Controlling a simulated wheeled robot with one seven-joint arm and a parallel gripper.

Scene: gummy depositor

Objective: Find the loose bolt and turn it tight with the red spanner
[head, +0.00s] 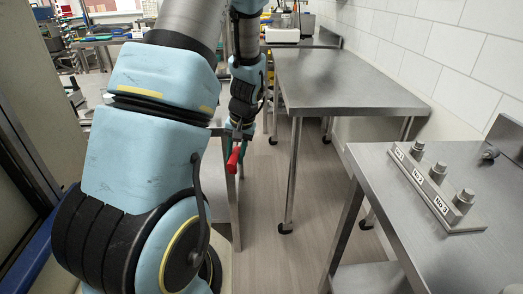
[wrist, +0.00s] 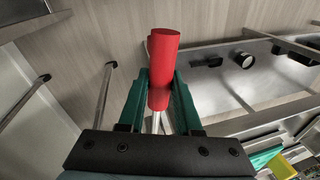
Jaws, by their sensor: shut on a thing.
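My gripper (head: 239,135) hangs at the end of my arm, above the floor left of the far steel table. It is shut on the red spanner (head: 233,160), whose red handle points down. In the wrist view, the teal fingers of my gripper (wrist: 161,88) clasp the red handle of the spanner (wrist: 163,60); a thin metal part shows below it. A block (head: 462,223) on the near right table carries three bolts labelled No.1 (head: 417,146), No.2 (head: 438,172) and No.3 (head: 464,199). The spanner is well apart from them. I cannot tell which bolt is loose.
The near right table (head: 400,215) is bare in front of the block, with a small round fitting (head: 490,154) behind it. The far steel table (head: 335,80) is empty on top. A strip of floor (head: 285,190) is free between the tables and my arm.

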